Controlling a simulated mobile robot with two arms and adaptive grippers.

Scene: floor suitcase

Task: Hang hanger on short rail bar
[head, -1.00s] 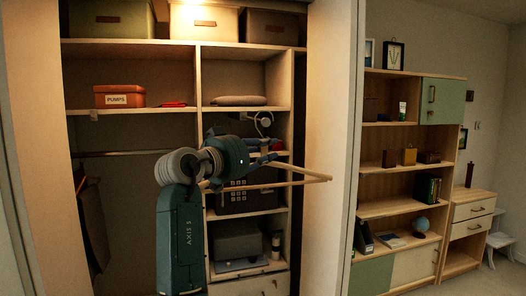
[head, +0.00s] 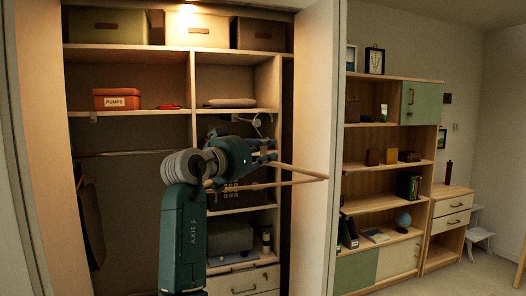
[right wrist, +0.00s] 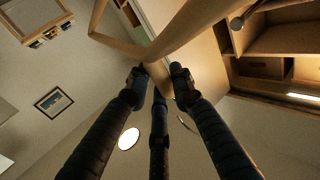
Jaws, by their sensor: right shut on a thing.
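A light wooden hanger (head: 300,173) is held by my right gripper (head: 266,157) in front of the closet's middle column. Its two wooden arms point right, and a thin curved hook (head: 258,122) shows above the gripper. In the right wrist view the fingers (right wrist: 158,78) close around the hanger (right wrist: 160,45). A thin metal rail bar (head: 125,154) runs across the left closet compartment, left of the gripper and apart from the hanger. My right arm hides the rail's right end. My left gripper is not in view.
A dark garment (head: 92,225) hangs at the rail's left. An orange box (head: 117,99) sits on the shelf above. The closet's right side panel (head: 312,120) stands close to the hanger's tips. A bookcase (head: 390,205) stands farther right. Space below the rail is mostly clear.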

